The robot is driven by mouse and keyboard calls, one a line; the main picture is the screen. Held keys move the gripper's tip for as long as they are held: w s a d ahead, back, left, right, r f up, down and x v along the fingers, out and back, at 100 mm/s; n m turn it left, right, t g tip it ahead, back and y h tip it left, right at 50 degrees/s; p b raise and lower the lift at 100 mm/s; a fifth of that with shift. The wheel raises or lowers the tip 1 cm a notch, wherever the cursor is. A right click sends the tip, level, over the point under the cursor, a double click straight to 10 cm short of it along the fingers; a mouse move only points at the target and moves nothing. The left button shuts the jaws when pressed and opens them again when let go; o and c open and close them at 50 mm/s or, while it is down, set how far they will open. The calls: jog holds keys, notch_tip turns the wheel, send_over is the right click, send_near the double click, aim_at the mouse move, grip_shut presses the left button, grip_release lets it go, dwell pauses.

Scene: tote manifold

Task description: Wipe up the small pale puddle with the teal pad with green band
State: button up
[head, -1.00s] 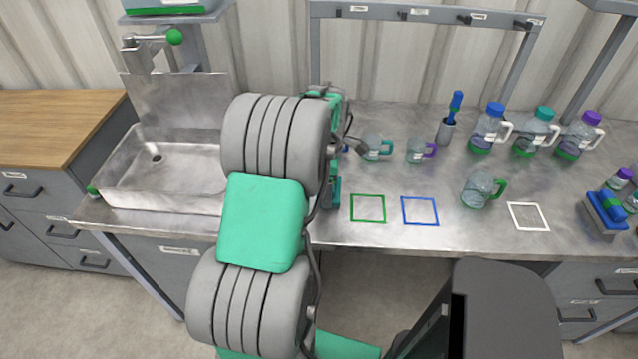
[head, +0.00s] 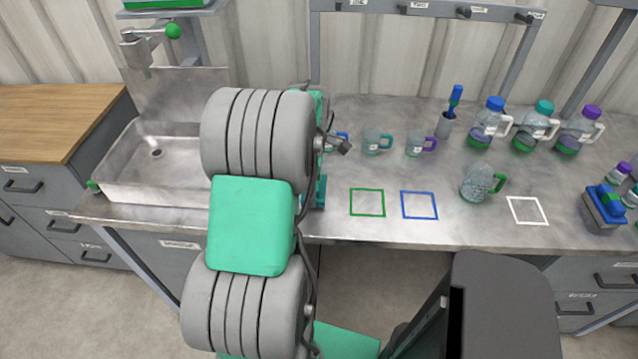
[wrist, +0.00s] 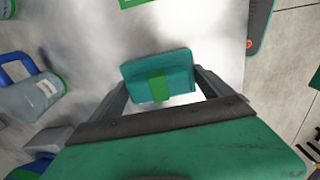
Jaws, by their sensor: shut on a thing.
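The teal pad with green band (wrist: 178,68) is between the two fingers of my gripper (wrist: 160,85) in the wrist view. My gripper is shut on it, above the metal worktop (wrist: 90,35). I cannot make out the small pale puddle for certain in either view. A bright whitish patch beside the pad in the wrist view may be glare.
A blue-handled mug (wrist: 38,95) lies left of my gripper in the wrist view. The worktop (head: 330,225) also holds a teal-handled mug (head: 372,143), a purple-handled mug (head: 415,145), a green-handled jug (head: 477,184) and several bottles. A sink (head: 150,165) is at left.

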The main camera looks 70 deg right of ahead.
jog(key=shift+w+a, duration=0.2)
jog(key=shift+w, duration=0.75)
jog(key=shift+w+a, duration=0.25)
jog(key=shift+w, duration=0.7)
jog(key=shift+w+a, duration=0.2)
jog(key=shift+w, duration=0.75)
jog(key=shift+r, duration=0.1)
jog(key=shift+s+d+f, duration=0.15)
jog(key=shift+s+d, duration=0.05)
jog(key=shift+s, duration=0.65)
jog(key=shift+s+d+f, duration=0.1)
jog(key=shift+s+d, duration=0.05)
jog(key=shift+s, duration=0.65)
jog(key=shift+s+d+r+p, duration=0.1)
jog(key=shift+s+d, duration=0.15)
jog(key=shift+s, duration=0.8)
jog(key=shift+s+d+r+p, duration=0.15)
jog(key=shift+s+d, duration=0.1)
jog(key=shift+s, duration=0.8)
jog(key=shift+s+d+f+p, duration=0.1)
jog(key=shift+s+d, duration=0.15)
jog(key=shift+s, duration=0.8)
jog(key=shift+r, duration=0.15)
jog(key=shift+r+p, duration=2)
jog(key=shift+r, duration=0.95)
